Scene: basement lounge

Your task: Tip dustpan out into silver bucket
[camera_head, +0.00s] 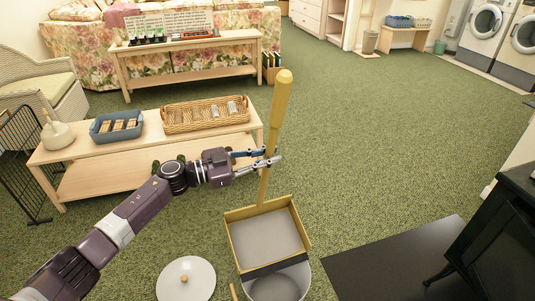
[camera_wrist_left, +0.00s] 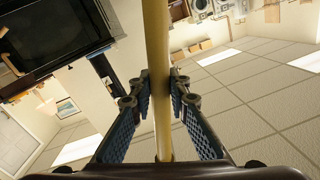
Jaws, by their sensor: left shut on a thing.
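The yellow long-handled dustpan (camera_head: 266,238) hangs with its handle nearly upright and its pan low; the grey inside of the pan faces me, and I see no debris on it. My left gripper (camera_head: 277,158) is shut on the middle of the handle. In the left wrist view the handle (camera_wrist_left: 157,60) runs between the two blue-padded fingers (camera_wrist_left: 163,112). The silver bucket (camera_head: 285,284) is at the bottom edge, partly hidden by the pan's dark front edge, which overlaps its mouth in the picture. I cannot tell whether they touch. My right gripper is not in view.
A round grey lid with a wooden knob (camera_head: 186,279) lies left of the bucket. A low wooden table (camera_head: 100,157) with a blue tray (camera_head: 116,127) and a wicker basket (camera_head: 205,115) stands behind my left arm. A black stove (camera_head: 495,245) on a dark mat (camera_head: 385,262) is at right. Green carpet beyond is clear.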

